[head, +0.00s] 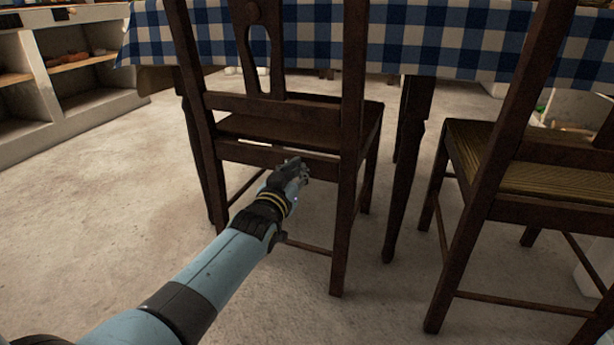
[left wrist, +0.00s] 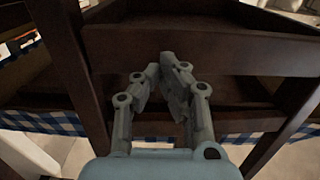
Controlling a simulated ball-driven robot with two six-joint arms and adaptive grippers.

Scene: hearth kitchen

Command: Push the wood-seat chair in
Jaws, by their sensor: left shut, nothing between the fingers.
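The wood-seat chair (head: 290,128) is dark brown and stands at the table, its back towards me and its seat partly under the tablecloth's edge. My left gripper (head: 298,164) is shut and empty at the rear of this chair, just below the back edge of the seat, between the two rear legs. In the left wrist view, the gripper's fingertips (left wrist: 160,62) are together in front of a dark wooden rail of the chair (left wrist: 200,48). I cannot tell whether they touch it. My right gripper is not in view.
The table has a blue-and-white checked cloth (head: 440,38). A dark table leg (head: 406,160) stands right of the chair. A second chair with a woven seat (head: 490,155) stands at the right. Open shelves (head: 60,90) line the back left. The floor at left is clear.

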